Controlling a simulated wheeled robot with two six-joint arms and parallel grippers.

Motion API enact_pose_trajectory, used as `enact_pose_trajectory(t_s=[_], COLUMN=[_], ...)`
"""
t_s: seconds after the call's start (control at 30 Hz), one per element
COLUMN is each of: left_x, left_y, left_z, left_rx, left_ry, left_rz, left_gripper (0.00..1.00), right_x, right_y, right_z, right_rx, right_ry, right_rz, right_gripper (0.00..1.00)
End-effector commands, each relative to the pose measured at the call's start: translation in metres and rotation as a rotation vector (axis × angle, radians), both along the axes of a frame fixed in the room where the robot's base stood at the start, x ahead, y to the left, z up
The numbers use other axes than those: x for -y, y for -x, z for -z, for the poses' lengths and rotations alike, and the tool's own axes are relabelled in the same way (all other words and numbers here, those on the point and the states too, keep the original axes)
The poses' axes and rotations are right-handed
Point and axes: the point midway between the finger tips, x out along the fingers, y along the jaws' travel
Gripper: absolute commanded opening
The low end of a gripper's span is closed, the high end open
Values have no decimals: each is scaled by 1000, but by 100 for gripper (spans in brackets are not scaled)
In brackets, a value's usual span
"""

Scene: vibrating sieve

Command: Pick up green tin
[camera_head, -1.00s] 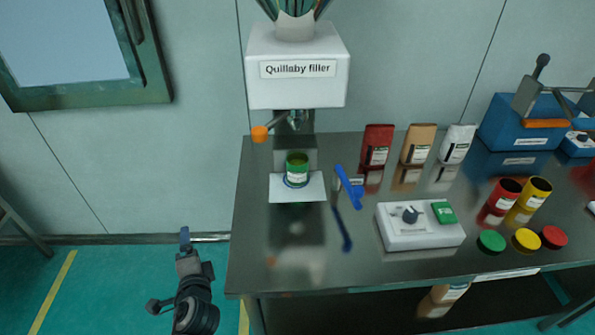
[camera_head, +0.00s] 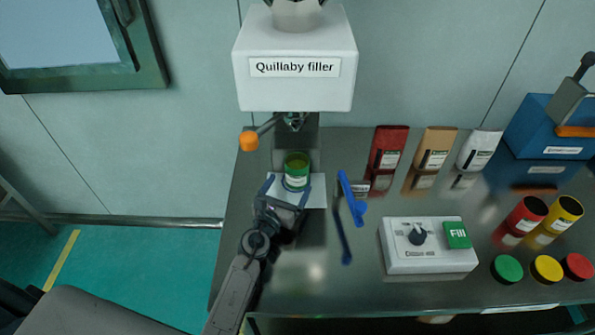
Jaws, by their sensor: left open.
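The green tin (camera_head: 297,170) stands upright on a white pad (camera_head: 316,194) under the filler's spout. It has a white label, and its open top faces up. My left gripper (camera_head: 290,184) is open, with its two fingers reaching to either side of the tin's lower part from the front. I cannot tell whether the fingers touch the tin. My right gripper is not in view.
The white Quillaby filler (camera_head: 295,88) hangs over the tin, with an orange-knobbed lever (camera_head: 250,141) at its left. A control box (camera_head: 430,258), red tin (camera_head: 525,213), yellow tin (camera_head: 562,214) and lids stand further right.

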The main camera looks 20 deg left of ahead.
Motion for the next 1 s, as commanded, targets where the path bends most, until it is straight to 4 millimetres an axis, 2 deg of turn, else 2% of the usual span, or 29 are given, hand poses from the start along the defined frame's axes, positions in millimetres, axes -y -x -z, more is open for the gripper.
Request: enact_pose_trajectory(t_s=[0.07, 0.13, 0.3, 0.4, 0.5, 0.73, 0.77, 1.0], left_x=[1, 0, -3, -2, -1, 0, 0, 0], left_y=[-6, -11, -36, -50, -57, -59, -59, -58], left_z=[-1, 1, 4, 4, 4, 4, 4, 4], left_rx=[1, 1, 2, 2, 2, 1, 1, 1], left_ry=[1, 1, -1, 1, 2, 2, 2, 2], left_rz=[0, -1, -1, -1, -1, -1, -1, -1], left_gripper=[89, 89, 89, 89, 89, 89, 87, 40], right_x=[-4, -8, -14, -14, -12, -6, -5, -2], right_y=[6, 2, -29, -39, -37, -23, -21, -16], right_z=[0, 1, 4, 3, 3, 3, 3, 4], right_rx=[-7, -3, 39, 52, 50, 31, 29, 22], right_ry=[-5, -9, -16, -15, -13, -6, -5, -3], right_rz=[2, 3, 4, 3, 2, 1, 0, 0], right_gripper=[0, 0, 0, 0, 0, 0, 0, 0])
